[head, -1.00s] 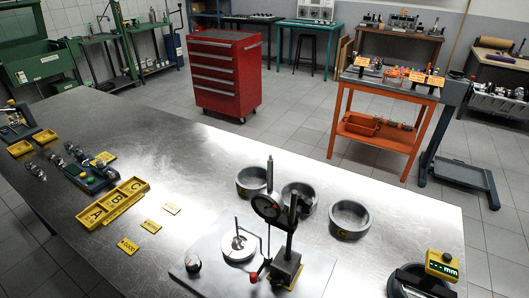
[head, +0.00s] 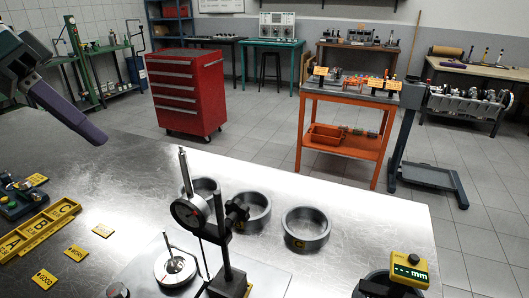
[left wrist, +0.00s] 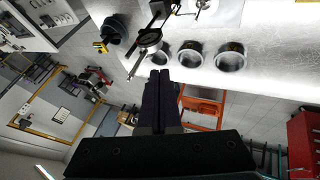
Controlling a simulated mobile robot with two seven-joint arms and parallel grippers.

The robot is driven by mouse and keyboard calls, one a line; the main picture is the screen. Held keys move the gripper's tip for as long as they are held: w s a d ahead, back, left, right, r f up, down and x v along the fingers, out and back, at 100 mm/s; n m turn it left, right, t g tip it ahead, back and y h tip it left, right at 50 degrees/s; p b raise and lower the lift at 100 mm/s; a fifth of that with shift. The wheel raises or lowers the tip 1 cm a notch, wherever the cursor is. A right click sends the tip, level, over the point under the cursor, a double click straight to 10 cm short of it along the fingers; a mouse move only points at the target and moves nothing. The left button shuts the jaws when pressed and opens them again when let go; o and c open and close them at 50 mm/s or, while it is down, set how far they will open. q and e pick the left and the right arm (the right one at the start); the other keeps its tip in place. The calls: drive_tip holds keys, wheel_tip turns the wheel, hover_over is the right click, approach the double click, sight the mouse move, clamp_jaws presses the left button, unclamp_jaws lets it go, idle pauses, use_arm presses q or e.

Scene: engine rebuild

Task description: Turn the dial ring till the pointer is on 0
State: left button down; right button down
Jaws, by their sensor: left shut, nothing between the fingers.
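The dial gauge (head: 188,212) is clamped on a dark upright post (head: 222,245) on the metal workbench, with its face turned edge-on enough that I cannot read the pointer or the 0. The gauge also shows upside down in the left wrist view (left wrist: 150,38). My left gripper (head: 98,137) hangs over the bench at the upper left of the head view, well apart from the gauge. Its fingers (left wrist: 162,75) are pressed together and empty. My right gripper is not in view.
Several grey metal rings, one of them at the right (head: 306,230), stand behind the gauge. A round white-topped part (head: 175,268) sits beside the post. A yellow mm readout (head: 409,268) is at the right front. Yellow lettered trays (head: 40,228) lie at the left.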

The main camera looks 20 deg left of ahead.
use_arm(q)
drive_tip(key=p, duration=0.2)
approach(192, 204)
wheel_tip(192, 204, down, 4)
drive_tip(key=w+a, duration=0.2)
drive_tip(key=d+p, duration=0.2)
drive_tip(key=shift+d+f, duration=0.25)
drive_tip(key=shift+d, duration=0.15)
drive_tip(key=shift+d+f+p, duration=0.2)
drive_tip(key=shift+d+p, duration=0.05)
drive_tip(key=shift+p, duration=0.05)
drive_tip(key=shift+d+r+p, duration=0.15)
drive_tip(key=shift+d+p, duration=0.4)
drive_tip(key=shift+d, duration=0.3)
drive_tip(key=shift+a, duration=0.15)
